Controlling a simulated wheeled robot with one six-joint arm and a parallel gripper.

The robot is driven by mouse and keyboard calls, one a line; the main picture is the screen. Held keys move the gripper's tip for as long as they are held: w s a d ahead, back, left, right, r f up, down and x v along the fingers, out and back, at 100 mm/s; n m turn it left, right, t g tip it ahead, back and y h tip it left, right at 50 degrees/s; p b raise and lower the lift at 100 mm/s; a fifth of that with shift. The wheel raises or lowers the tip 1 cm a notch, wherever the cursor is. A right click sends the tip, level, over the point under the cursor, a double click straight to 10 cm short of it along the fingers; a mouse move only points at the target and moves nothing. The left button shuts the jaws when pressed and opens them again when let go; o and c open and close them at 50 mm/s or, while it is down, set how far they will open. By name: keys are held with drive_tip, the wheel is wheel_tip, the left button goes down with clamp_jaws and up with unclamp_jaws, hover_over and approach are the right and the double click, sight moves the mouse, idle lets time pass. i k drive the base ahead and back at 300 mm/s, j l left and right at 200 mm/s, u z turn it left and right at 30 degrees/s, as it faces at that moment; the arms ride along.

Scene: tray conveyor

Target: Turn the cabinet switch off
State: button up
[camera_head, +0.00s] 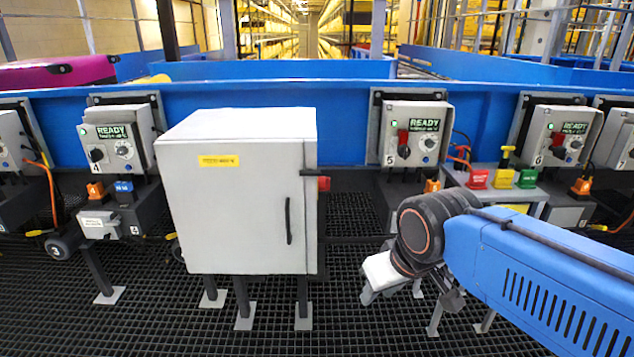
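The cabinet (235,215) is a light grey box on short legs left of centre, with a yellow label and a dark vertical handle on its closed front door. A small red switch (323,184) sticks out at its right side, near the upper right edge of the door. Its setting is too small to tell. My gripper (369,297) is to the right of the cabinet and lower than the switch, pointing down and left, apart from the cabinet. Its fingers are small and partly hidden by the wrist, so I cannot tell whether they are open. I see nothing held.
Control boxes marked READY stand on both sides, one (115,140) at left and others (413,135) at right. A small table (532,192) with red, yellow and green items stands behind my arm. The black grid floor (330,335) in front is mostly free.

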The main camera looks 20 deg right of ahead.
sight(323, 182)
drive_tip(key=l+u, duration=0.1)
drive_tip(key=l, duration=0.35)
drive_tip(key=k+l+u, duration=0.1)
drive_tip(key=l, duration=0.35)
drive_tip(key=k+l+u, duration=0.15)
drive_tip(key=l, duration=0.3)
drive_tip(key=k, duration=0.25)
